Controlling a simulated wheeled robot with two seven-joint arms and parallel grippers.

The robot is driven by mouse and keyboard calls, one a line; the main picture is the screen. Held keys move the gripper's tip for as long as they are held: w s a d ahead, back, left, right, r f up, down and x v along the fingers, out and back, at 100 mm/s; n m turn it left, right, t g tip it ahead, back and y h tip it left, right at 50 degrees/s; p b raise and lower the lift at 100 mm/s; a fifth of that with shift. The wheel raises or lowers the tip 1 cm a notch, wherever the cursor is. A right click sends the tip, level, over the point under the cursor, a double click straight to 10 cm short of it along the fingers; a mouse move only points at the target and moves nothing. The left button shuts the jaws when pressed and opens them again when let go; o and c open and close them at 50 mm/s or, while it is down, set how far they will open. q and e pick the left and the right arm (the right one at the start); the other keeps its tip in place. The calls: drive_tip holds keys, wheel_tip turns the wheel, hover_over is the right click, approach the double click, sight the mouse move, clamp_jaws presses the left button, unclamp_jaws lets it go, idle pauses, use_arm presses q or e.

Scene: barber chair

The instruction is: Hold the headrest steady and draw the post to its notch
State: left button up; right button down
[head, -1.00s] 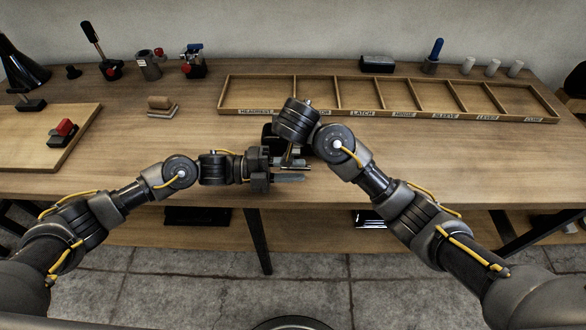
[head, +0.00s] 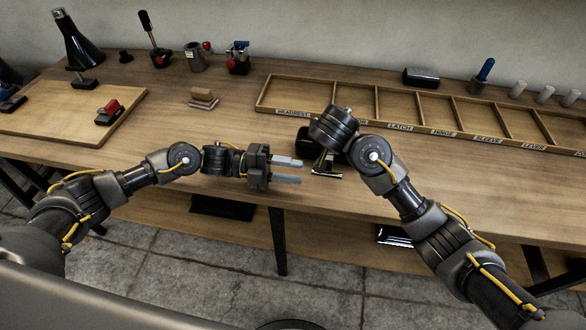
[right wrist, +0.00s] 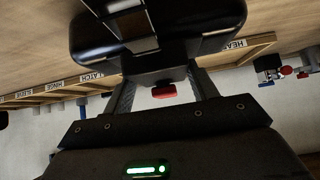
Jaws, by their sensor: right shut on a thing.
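The black glossy headrest (right wrist: 215,30) fills the top of the right wrist view, with a bright metal post (right wrist: 127,18) across it. A dark block (right wrist: 155,62) with a red button (right wrist: 163,92) sits between the fingers of my right gripper (right wrist: 162,88), which is shut on it. In the head view the headrest (head: 304,146) is partly hidden behind my right arm, and shiny metal of the post (head: 326,170) shows near the bench front. My left gripper (head: 288,171) is open and empty, left of the post and apart from it. The notch cannot be made out.
A labelled wooden tray (head: 430,128) with empty compartments lies behind. A wooden board (head: 60,118) with a red-topped clamp (head: 108,112) is at left. A small wooden block (head: 202,98) and several upright fixtures stand farther back.

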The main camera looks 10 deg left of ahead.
sight(330, 152)
drive_tip(key=shift+c, duration=1.9)
unclamp_jaws()
drive_tip(key=v, duration=0.7)
drive_tip(key=shift+s+r, duration=0.15)
drive_tip(key=shift+r, duration=0.05)
